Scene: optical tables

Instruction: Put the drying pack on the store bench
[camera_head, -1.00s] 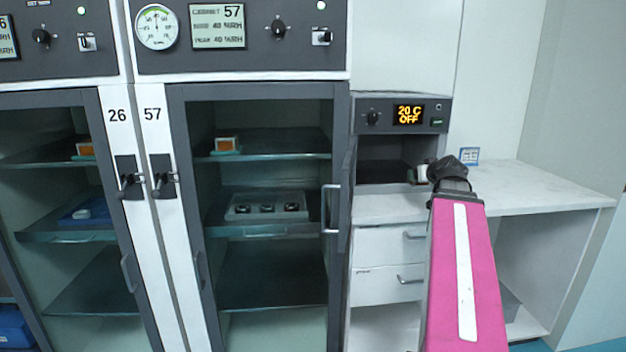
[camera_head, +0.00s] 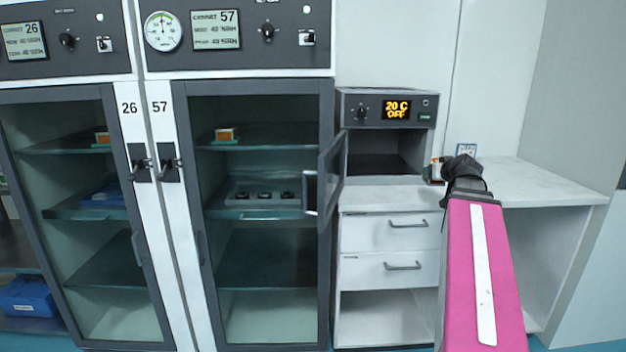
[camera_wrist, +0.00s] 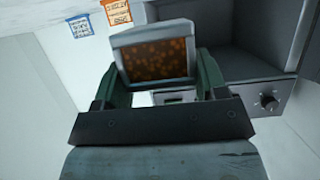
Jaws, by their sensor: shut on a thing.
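The drying pack (camera_wrist: 158,58) has a pale frame around a window of orange-brown beads. In the wrist view it sits between the green fingers of my gripper (camera_wrist: 158,72), which is shut on it. In the head view only a small part of the pack (camera_head: 436,171) shows, left of my dark wrist, in front of the right side of the open oven. The white bench (camera_head: 550,184) at the right has a clear top where it shows. My pink arm hides part of its front. I cannot read a label naming it the store bench.
The oven (camera_head: 388,108) reads 20 C OFF, and its door (camera_head: 328,178) stands open to the left. Drawers (camera_head: 390,232) are below it. Glass-fronted cabinet 57 (camera_head: 159,107) and cabinet 26 stand left. A small blue-edged sign (camera_head: 466,150) is at the wall behind the bench.

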